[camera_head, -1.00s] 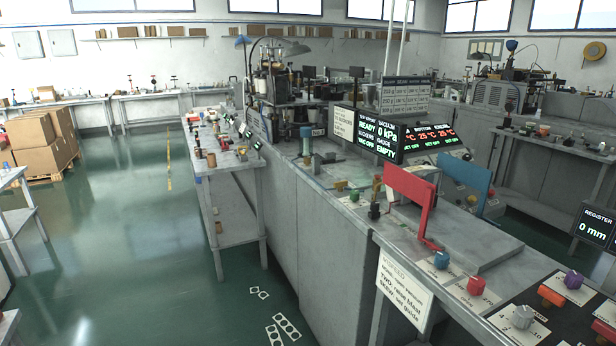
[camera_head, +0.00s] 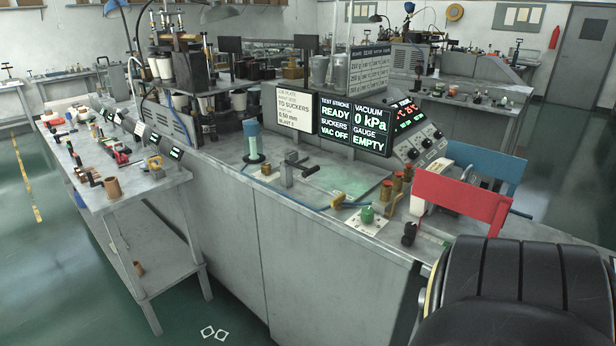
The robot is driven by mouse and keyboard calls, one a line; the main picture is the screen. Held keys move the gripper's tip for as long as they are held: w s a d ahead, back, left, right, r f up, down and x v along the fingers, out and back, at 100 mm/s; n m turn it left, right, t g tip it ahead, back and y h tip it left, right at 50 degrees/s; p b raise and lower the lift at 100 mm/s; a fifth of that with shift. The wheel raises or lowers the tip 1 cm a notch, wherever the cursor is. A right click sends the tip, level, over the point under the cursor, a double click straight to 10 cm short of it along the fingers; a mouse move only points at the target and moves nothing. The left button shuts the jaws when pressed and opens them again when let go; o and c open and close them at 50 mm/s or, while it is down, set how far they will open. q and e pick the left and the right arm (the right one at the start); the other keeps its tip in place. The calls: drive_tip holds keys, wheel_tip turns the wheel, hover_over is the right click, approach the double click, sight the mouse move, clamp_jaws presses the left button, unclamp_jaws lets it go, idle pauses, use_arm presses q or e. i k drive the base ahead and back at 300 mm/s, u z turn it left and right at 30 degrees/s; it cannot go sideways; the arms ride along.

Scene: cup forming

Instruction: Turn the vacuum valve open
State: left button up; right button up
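A small brass valve with a yellow lever (camera_head: 340,201) sits on the grey bench top, joined to a thin blue hose; it looks like the vacuum valve, though no label on it is readable. Beside it to the right, a green knob (camera_head: 367,214) stands on a white plate (camera_head: 362,223). The black display (camera_head: 354,128) behind them reads "VACUUM 0 kPa", "SUCKERS VAC OFF" and "GAUGE EMPTY". Neither of my grippers is in view. A black ribbed part, probably my arm, fills the lower right corner.
A crank block (camera_head: 291,172) and a blue-topped cylinder (camera_head: 253,142) stand left of the valve. Brass fittings (camera_head: 392,190) and red (camera_head: 461,199) and blue (camera_head: 487,163) panels stand to the right. A side table (camera_head: 120,180) with small parts is at left.

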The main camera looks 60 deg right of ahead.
sight(336, 203)
drive_tip(key=z, duration=0.95)
drive_tip(key=i, duration=1.15)
drive_tip(key=z, duration=1.15)
